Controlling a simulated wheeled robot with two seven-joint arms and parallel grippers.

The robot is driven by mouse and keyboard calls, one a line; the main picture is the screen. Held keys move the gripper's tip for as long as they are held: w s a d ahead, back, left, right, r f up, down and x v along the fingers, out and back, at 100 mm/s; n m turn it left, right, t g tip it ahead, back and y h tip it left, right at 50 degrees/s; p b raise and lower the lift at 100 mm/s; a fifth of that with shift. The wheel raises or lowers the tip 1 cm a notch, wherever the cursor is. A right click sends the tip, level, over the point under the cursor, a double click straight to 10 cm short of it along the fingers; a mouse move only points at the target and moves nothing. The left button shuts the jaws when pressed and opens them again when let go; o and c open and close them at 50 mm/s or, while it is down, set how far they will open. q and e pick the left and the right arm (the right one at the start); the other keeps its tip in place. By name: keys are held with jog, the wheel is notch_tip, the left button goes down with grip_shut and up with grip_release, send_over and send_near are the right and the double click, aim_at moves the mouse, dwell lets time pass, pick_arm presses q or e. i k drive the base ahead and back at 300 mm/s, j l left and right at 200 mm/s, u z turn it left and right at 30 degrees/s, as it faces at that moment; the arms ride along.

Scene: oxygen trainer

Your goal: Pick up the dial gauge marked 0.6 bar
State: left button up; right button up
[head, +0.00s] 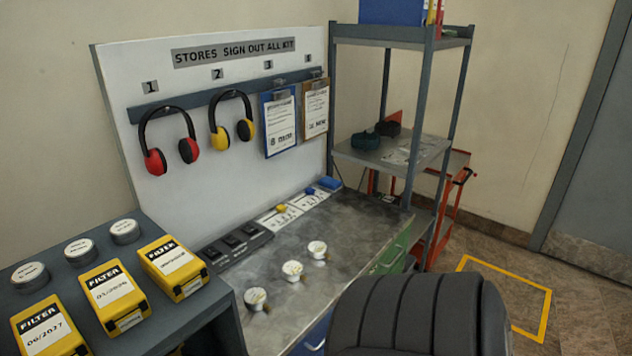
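Three small dial gauges with pale round faces and brass-coloured stems lie in a slanting row on the grey metal workbench (350,222). The near gauge (255,297) is at the left, the middle gauge (292,269) is farther back, and the far gauge (317,248) is to the right. The markings on their faces are too small to read, so I cannot tell which one is marked 0.6 bar. Neither of my grippers is in view.
Yellow filter boxes (115,297) and round tins (80,249) stand on a dark unit at left. A black tray (236,245) and printed cards (280,217) line the bench's back. Ear defenders (233,118) hang behind. A shelf rack (395,155) stands right.

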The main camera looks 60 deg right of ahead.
aim_at(317, 249)
jog(key=z, duration=2.05)
